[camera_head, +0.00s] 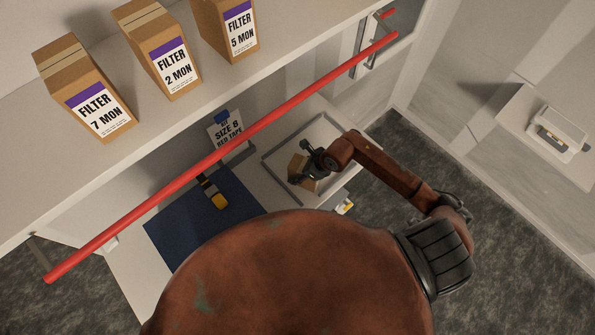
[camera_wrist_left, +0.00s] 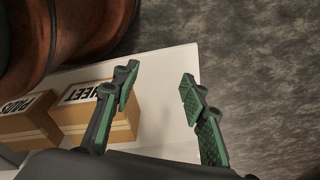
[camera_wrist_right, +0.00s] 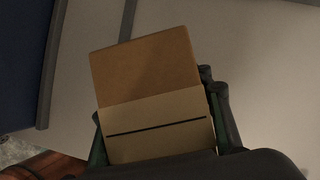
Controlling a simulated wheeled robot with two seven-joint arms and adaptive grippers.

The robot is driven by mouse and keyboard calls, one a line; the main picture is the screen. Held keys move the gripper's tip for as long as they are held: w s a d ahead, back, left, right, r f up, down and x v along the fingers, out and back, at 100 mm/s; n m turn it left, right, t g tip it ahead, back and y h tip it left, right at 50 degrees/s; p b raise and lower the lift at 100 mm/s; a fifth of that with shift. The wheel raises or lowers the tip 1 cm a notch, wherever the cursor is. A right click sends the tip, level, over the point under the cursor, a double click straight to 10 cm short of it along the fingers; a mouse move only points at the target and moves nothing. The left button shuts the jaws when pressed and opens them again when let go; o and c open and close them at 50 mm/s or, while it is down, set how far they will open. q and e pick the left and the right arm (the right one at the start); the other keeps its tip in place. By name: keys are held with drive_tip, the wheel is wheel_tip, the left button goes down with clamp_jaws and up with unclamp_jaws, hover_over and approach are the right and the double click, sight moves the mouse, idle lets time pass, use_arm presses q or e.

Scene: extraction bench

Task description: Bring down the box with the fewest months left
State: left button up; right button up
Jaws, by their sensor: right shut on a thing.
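On the high shelf in the head view stand three brown boxes with purple-banded labels: FILTER 7 MON (camera_head: 100,105), FILTER 2 MON (camera_head: 170,62) and FILTER 5 MON (camera_head: 240,30). My right gripper (camera_head: 311,164) is shut on a brown cardboard box (camera_head: 296,170) at the grey-rimmed tray (camera_head: 275,180); I cannot tell whether the box touches the tray floor. In the right wrist view the held box (camera_wrist_right: 150,75) sits between the fingers, its label hidden. My left gripper (camera_wrist_left: 160,95) is open and empty in its wrist view, outside the head view.
A red bar (camera_head: 230,150) runs along the shelf front. Boxes marked SHEET (camera_wrist_left: 115,130) and PADS (camera_wrist_left: 25,125) stand near my left gripper.

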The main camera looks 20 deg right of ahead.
drive_tip(key=o, duration=1)
drive_tip(key=shift+s, duration=0.15)
drive_tip(key=shift+o, duration=1.5)
drive_tip(key=shift+r, duration=0.15)
drive_tip(key=shift+d+r, duration=0.15)
drive_tip(key=shift+r, duration=0.15)
use_arm(q)
drive_tip(key=shift+s+f+b, duration=1)
drive_tip(key=shift+s+f, duration=0.05)
drive_tip(key=shift+f, duration=0.05)
use_arm(e)
drive_tip(key=v, duration=1.1)
drive_tip(key=shift+s, duration=0.15)
